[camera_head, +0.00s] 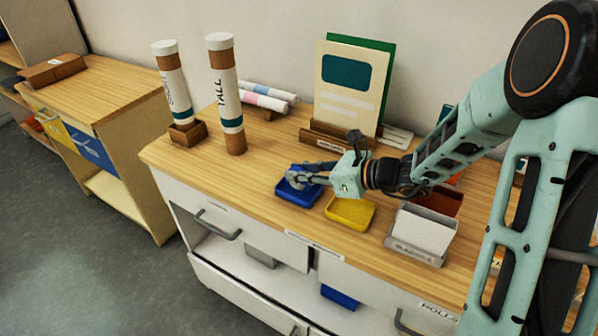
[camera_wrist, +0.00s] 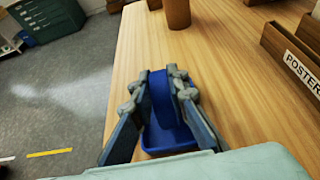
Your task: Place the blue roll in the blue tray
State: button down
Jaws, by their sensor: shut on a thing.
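The blue tray (camera_head: 297,197) lies on the wooden table top near its front edge. My gripper (camera_head: 300,176) is right over it, low down. In the wrist view my gripper (camera_wrist: 158,78) is shut on the blue roll (camera_wrist: 161,98), which shows as a blue strip between the fingers. The blue tray (camera_wrist: 168,142) shows below and around the fingers in that view. Roll and tray are nearly the same blue, so I cannot tell whether the roll touches the tray floor. In the head view the fingers mostly hide the roll.
A yellow tray (camera_head: 349,213) stands just right of the blue one. A grey card holder (camera_head: 414,240) is further right. Two tall tubes (camera_head: 227,100) stand at the left, and a poster rack (camera_head: 330,140) stands behind. Bare wood lies left of the blue tray.

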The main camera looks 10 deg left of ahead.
jog(key=shift+f, duration=0.1)
jog(key=shift+f, duration=0.15)
jog(key=c, duration=1.9)
grip_release()
jog(key=shift+d+r, duration=0.25)
jog(key=shift+r, duration=0.2)
jog(key=v, duration=1.1)
jog(key=shift+s+d, duration=0.2)
jog(key=shift+d, duration=0.1)
